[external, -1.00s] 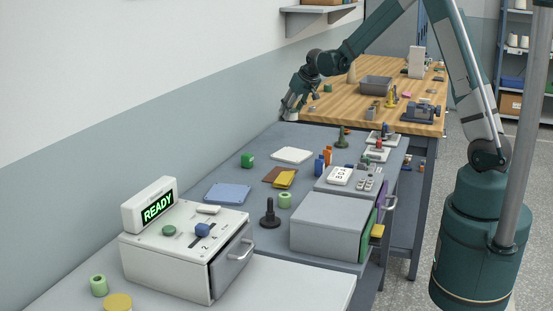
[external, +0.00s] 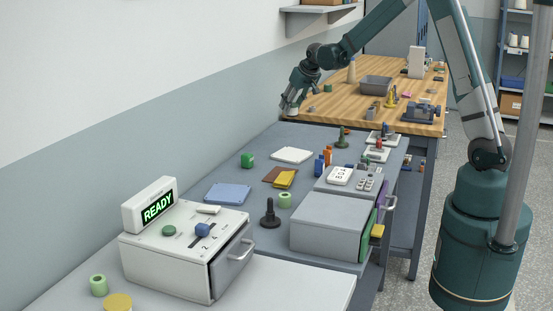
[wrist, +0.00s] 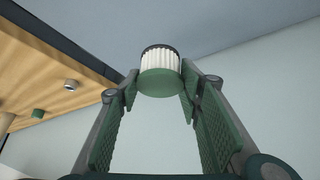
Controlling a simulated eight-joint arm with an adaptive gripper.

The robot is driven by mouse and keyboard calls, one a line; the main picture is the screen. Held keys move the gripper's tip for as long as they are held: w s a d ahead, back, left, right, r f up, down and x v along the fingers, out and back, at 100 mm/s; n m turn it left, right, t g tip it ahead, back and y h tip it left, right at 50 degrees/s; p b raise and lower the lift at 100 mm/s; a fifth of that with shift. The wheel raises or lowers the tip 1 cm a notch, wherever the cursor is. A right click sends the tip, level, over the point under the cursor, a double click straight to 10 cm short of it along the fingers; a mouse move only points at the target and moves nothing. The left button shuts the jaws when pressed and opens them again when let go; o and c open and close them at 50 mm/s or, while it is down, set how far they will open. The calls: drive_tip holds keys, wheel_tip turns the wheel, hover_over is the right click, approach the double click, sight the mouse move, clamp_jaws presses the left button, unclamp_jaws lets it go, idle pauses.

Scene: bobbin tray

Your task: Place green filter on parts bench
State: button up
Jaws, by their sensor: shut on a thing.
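The green filter (wrist: 160,70) shows in the wrist view as a white pleated cylinder with a green end and a dark rim at its other end. My gripper (wrist: 160,82) is shut on it, a finger pad at each side. In the external view my gripper (external: 291,104) points down near the left front corner of the wooden bench (external: 310,112), with the white filter (external: 289,112) at its tips. The filter looks raised off the surfaces; its exact height cannot be told.
The wooden bench carries a grey bin (external: 375,84), a tan cone (external: 351,73), a small green part (external: 327,88) and a dark blue fixture (external: 418,112). The nearer grey bench (external: 290,135) holds a white pad (external: 292,155) and several small parts. A wall runs along the left.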

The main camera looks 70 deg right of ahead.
drive_tip(key=w+a+f+n+y, duration=0.2)
drive_tip(key=a+n, duration=0.1)
drive_tip(key=a, duration=2.1)
drive_tip(key=s+a+f+n, duration=0.1)
drive_tip(key=s+a+n, duration=0.1)
drive_tip(key=a, duration=1)
drive_tip(key=s+a+f+n+t+y, duration=0.1)
drive_tip(key=s+a, duration=0.4)
drive_tip(key=a, duration=0.8)
drive_tip(key=shift+s+n+y, duration=0.25)
drive_tip(key=shift+n+y, duration=0.05)
drive_tip(key=shift+n, duration=0.1)
drive_tip(key=shift+r, duration=0.15)
